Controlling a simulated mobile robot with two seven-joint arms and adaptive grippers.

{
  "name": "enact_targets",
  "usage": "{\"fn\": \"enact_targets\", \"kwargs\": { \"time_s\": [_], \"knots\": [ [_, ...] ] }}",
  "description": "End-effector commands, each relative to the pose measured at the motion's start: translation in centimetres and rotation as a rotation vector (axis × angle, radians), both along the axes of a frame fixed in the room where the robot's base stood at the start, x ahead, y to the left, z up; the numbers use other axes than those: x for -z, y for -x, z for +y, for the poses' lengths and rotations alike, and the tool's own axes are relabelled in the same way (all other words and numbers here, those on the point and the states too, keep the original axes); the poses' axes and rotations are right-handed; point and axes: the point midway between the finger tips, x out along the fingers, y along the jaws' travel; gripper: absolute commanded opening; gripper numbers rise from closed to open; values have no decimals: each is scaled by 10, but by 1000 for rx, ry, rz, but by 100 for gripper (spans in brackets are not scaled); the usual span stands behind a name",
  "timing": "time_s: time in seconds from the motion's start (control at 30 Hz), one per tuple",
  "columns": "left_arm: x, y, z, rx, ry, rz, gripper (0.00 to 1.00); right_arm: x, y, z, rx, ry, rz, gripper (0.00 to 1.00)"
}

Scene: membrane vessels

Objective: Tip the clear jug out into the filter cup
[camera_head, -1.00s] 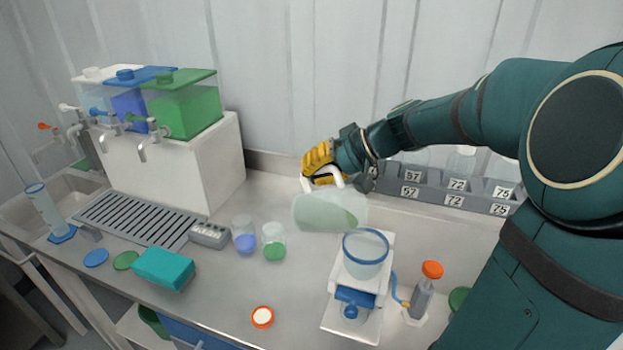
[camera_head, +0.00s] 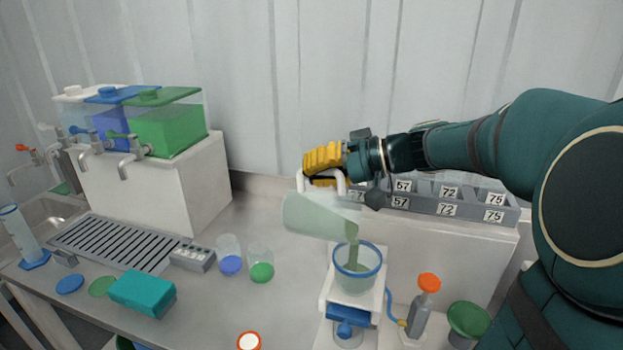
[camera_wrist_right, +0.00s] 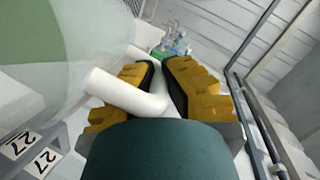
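The clear jug (camera_head: 318,215) is tilted with its mouth down to the right, and greenish liquid runs from it into the filter cup (camera_head: 358,268). The filter cup has a blue rim and sits upright on a white stand. My right gripper (camera_head: 324,164), with yellow fingers, is shut on the jug's white handle above and left of the cup. In the right wrist view the handle (camera_wrist_right: 125,92) passes between the yellow fingers (camera_wrist_right: 160,85), and the jug's green content (camera_wrist_right: 30,30) shows at upper left. My left gripper is not in view.
Tanks of clear, blue and green liquid stand on a white block (camera_head: 170,190) at left. Two small beakers (camera_head: 260,265) and a teal block (camera_head: 143,292) are on the bench. A grey numbered rack (camera_head: 430,200) stands behind. An orange-capped bottle (camera_head: 418,310) is right of the cup.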

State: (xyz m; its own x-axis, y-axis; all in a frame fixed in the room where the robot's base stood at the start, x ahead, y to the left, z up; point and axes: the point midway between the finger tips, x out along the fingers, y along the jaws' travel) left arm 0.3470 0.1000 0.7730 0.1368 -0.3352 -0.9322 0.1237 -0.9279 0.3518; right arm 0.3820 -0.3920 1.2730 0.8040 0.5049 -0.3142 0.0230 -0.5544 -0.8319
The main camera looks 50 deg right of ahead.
Motion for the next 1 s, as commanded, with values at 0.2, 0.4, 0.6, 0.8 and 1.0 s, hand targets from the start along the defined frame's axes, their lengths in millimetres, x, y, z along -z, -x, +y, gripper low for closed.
{"fn": "enact_targets", "kwargs": {
  "time_s": [0.2,0.4,0.6,0.8,1.0],
  "knots": [
    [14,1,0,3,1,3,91,-2,5,-1,0,-9,-46,0],
    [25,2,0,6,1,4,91,-5,10,-2,-1,-19,-88,0],
    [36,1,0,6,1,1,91,-7,15,-3,-2,-29,-126,0],
    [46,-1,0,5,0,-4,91,-10,20,-4,-1,-37,-166,0],
    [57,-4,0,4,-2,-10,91,-12,25,-5,-1,-46,-206,0]
  ]
}}
